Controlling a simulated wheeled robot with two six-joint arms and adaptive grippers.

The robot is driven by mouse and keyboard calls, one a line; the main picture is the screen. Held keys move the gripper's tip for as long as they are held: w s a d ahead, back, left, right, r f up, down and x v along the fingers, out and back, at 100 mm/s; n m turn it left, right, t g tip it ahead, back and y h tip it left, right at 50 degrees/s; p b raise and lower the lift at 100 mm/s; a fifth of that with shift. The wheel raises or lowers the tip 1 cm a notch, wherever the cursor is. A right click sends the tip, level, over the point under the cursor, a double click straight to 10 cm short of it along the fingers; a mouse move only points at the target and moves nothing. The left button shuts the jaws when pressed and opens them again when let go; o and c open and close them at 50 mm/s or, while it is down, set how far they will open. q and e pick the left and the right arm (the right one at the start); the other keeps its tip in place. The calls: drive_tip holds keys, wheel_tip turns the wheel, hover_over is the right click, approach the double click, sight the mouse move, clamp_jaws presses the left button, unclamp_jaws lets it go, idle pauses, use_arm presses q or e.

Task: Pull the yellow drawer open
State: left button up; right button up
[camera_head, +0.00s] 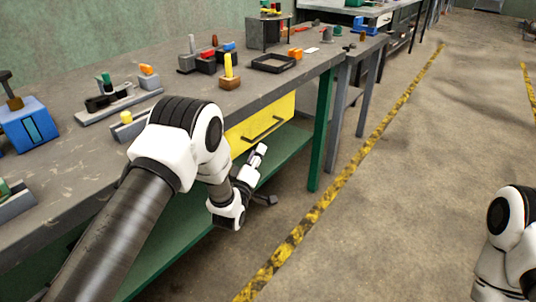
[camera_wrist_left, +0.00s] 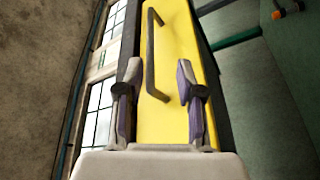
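The yellow drawer (camera_head: 283,111) sits under the worktop of the grey bench, its front close below the bench edge; it looks closed. Its dark bar handle (camera_head: 263,129) runs along the front. In the left wrist view the yellow front (camera_wrist_left: 178,60) fills the middle, and the handle (camera_wrist_left: 151,55) lies ahead, between the lines of the two fingers. My left gripper (camera_head: 259,153) is just in front of and below the handle, apart from it. In the left wrist view its fingers (camera_wrist_left: 157,85) are spread and empty. My right gripper is out of view.
The bench top (camera_head: 165,68) carries several blocks, tools and a black tray (camera_head: 273,63). A green leg (camera_head: 322,130) stands right of the drawer, and a green lower shelf (camera_head: 283,150) lies beneath. The floor (camera_head: 400,190) in front is clear, with a yellow-black stripe (camera_head: 325,200).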

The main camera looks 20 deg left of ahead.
sight(265, 133)
use_arm(q)
drive_tip(key=w+r, duration=0.1)
drive_tip(key=w, duration=0.1)
drive_tip(key=w+r, duration=0.1)
drive_tip(key=w, duration=0.2)
drive_tip(key=w+r, duration=0.1)
drive_tip(key=w, duration=0.2)
drive_tip(key=shift+f, duration=0.1)
clamp_jaws()
